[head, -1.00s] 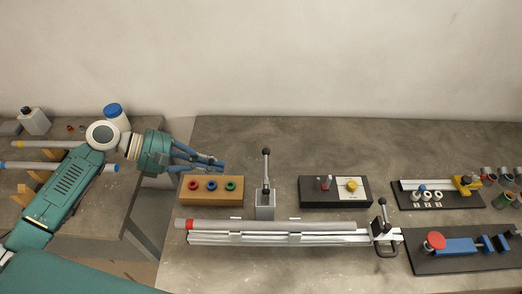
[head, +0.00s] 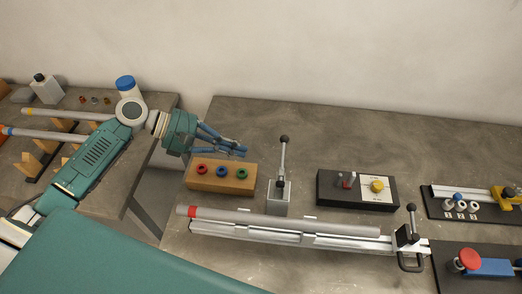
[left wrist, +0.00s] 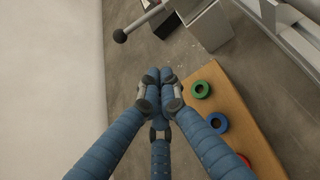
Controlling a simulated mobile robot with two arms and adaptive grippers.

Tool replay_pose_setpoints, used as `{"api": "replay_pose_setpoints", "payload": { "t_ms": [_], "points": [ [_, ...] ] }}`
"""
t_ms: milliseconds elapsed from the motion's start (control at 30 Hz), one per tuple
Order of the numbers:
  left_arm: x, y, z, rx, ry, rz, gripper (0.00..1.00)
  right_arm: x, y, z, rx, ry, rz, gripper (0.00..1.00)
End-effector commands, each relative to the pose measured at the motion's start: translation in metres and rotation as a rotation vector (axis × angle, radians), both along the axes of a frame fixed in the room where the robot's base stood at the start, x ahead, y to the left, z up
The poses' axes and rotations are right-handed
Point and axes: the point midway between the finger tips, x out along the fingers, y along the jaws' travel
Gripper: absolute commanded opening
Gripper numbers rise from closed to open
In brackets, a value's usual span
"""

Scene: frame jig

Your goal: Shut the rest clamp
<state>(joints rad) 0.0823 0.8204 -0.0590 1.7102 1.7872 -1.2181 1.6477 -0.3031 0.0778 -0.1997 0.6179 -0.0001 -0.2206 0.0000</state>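A grey block with an upright lever and black ball knob (head: 283,165) stands behind the middle of a rail (head: 285,234). A second clamp (head: 408,234) with a black-knobbed lever, also upright, sits at the rail's right end. I cannot tell from the labels which is the rest clamp. A grey tube (head: 290,219) with a red end lies along the rail. My left gripper (head: 242,148) is above the back of the wooden block, left of the middle lever and apart from it. In the left wrist view its fingertips (left wrist: 160,85) are together and empty; the lever's knob (left wrist: 120,36) shows beyond them. My right gripper is out of view.
A wooden block (head: 218,186) with red, blue and green rings sits just below my left gripper. A black box (head: 345,201) with a yellow knob stands right of the middle lever. A side table (head: 160,105) with tubes and bottles is at left. The table's back strip is clear.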

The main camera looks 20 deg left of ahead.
Motion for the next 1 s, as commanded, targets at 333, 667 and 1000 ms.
{"api": "replay_pose_setpoints", "payload": {
  "t_ms": [333, 667, 1000],
  "points": [
    [0.019, -0.052, -0.026, -0.006, 0.0, -0.002, 0.0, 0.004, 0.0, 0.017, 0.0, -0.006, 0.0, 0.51],
    [0.024, -0.085, -0.02, 0.002, -0.002, -0.002, 0.0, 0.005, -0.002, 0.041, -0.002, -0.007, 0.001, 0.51],
    [0.02, -0.089, -0.009, 0.001, -0.001, 0.0, 0.0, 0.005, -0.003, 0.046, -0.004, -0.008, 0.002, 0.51]
  ]
}}
